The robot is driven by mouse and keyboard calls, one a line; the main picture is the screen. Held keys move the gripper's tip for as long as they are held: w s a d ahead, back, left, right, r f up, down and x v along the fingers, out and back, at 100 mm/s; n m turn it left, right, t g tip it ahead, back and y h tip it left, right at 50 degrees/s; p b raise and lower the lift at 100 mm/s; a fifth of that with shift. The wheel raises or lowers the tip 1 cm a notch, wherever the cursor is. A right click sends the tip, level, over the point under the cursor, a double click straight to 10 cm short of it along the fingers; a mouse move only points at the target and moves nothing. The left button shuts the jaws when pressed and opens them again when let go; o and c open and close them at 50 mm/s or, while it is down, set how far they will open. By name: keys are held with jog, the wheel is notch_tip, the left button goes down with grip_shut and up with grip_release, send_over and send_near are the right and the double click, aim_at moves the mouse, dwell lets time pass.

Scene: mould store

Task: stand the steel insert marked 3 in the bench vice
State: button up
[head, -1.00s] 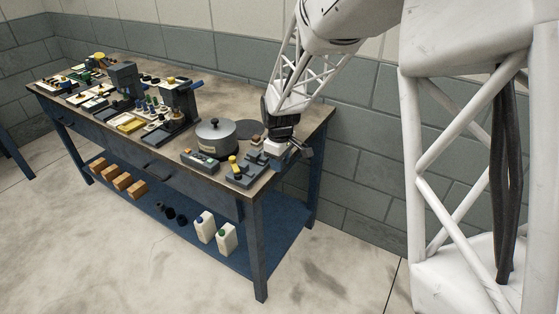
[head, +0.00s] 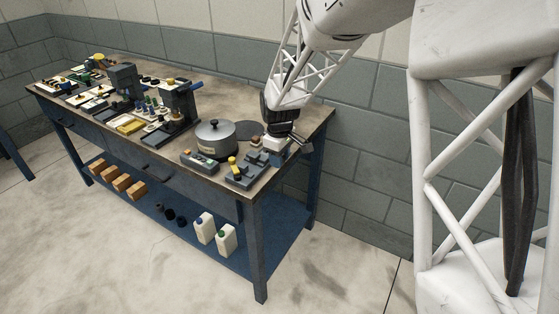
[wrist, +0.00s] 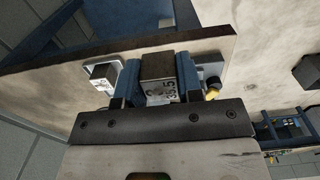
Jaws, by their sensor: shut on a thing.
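In the wrist view my gripper (wrist: 159,82) has its two blue fingers closed on the sides of a steel insert (wrist: 158,68). The insert is a grey block with a pale marked face that reads 3 and 35.5. In the head view my gripper (head: 280,139) is low over the right end of the bench; the insert is too small there to tell apart from the pale and dark parts around the fingers. I cannot make out the bench vice for certain in either view, or whether the insert touches anything below.
A lidded grey pot (head: 215,138) stands left of my gripper. A grey fixture with a yellow handle (head: 233,167) sits near the front edge. Many tools fill the bench's left half.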

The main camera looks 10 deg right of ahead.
jog(key=shift+r, duration=0.6)
jog(key=shift+w+a, duration=0.1)
jog(key=w+a+r, duration=0.3)
jog(key=w+a, duration=0.3)
jog(key=a, duration=0.2)
jog(key=shift+a, duration=0.1)
dwell(0.5)
jog(key=shift+f, duration=2.5)
jog(key=shift+f, duration=0.7)
dwell(1.2)
jog(key=shift+r, duration=0.3)
dwell(0.5)
jog(key=shift+f, duration=0.15)
dwell(0.5)
